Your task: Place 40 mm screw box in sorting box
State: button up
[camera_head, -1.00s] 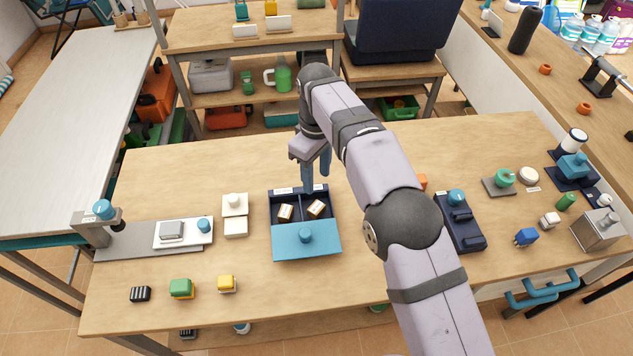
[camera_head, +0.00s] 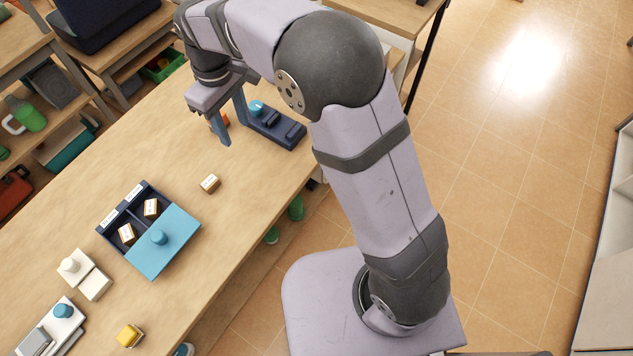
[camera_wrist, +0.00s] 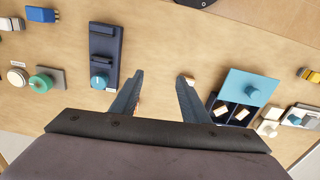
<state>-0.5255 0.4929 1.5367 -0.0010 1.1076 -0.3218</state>
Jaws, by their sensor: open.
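The sorting box (camera_head: 119,213) is dark blue with a light-blue knobbed lid (camera_head: 178,240) over its front part. Two small brown-and-white boxes, one (camera_head: 126,234) and another (camera_head: 151,208), sit in separate open compartments. A similar small box (camera_head: 210,183) lies alone on the table right of the sorting box; I cannot read its label, so I cannot tell whether it is the 40 mm one. In the wrist view this loose box (camera_wrist: 190,80) shows by the right fingertip. My gripper (camera_head: 233,130) is open and empty above the table, beyond the loose box.
A dark-blue device (camera_head: 278,127) with a blue knob stands beside my gripper. An orange item (camera_head: 219,120) is partly hidden by a finger. White blocks (camera_head: 84,274) and a yellow block (camera_head: 130,335) are left of and below the sorting box. Table around the loose box is clear.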

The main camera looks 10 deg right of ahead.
jog(key=s+d+f+m, duration=0.1)
jog(key=s+d+m, duration=0.4)
jog(key=d, duration=0.8)
jog(key=s+d+f+m, duration=0.2)
jog(key=s+d, duration=0.3)
jog(key=s, duration=0.1)
jog(key=s+d+f+m, duration=0.1)
jog(key=s+d+m, duration=0.1)
jog(key=s+d, duration=0.3)
jog(key=shift+s+f+m, duration=0.4)
jog(key=shift+s, duration=0.5)
jog(key=shift+r, duration=0.1)
notch_tip(320, 180, up, 2)
jog(key=shift+r+p, duration=0.15)
jog(key=shift+p, duration=1.1)
